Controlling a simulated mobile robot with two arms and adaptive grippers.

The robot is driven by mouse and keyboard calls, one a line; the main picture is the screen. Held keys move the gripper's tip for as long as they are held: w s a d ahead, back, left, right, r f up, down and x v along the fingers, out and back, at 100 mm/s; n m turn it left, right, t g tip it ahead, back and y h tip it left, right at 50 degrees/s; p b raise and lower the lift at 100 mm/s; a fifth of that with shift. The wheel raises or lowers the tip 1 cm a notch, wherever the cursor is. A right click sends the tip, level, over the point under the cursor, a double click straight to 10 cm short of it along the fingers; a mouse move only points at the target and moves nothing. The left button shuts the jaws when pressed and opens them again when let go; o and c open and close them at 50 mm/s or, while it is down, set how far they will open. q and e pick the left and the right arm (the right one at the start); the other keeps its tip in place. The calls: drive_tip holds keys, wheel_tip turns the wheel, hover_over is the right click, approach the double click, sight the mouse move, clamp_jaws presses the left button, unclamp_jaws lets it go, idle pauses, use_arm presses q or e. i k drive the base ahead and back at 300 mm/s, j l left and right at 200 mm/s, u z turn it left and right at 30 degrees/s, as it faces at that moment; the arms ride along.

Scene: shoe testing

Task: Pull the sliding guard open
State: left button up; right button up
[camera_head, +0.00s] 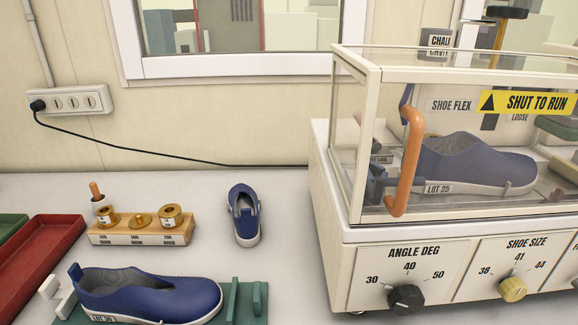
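The guard is a clear box with a cream frame (362,145) on top of the shoe flex machine (325,190) at the right. An orange upright handle (411,150) is fixed to its front, near the left end. A blue shoe marked LOT 25 (475,160) sits behind the clear panel. A yellow SHUT TO RUN label (528,103) is at the guard's upper right. The guard covers the shoe, and its right end is cut off by the picture edge. Neither of my grippers shows in the head view.
Another blue shoe (244,215) stands mid-bench. A wooden block (140,233) holds brass weights. A red tray (45,255) is at left. Dials (406,298) line the machine front.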

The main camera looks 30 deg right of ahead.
sight(396, 64)
drive_tip(key=z, duration=2.2)
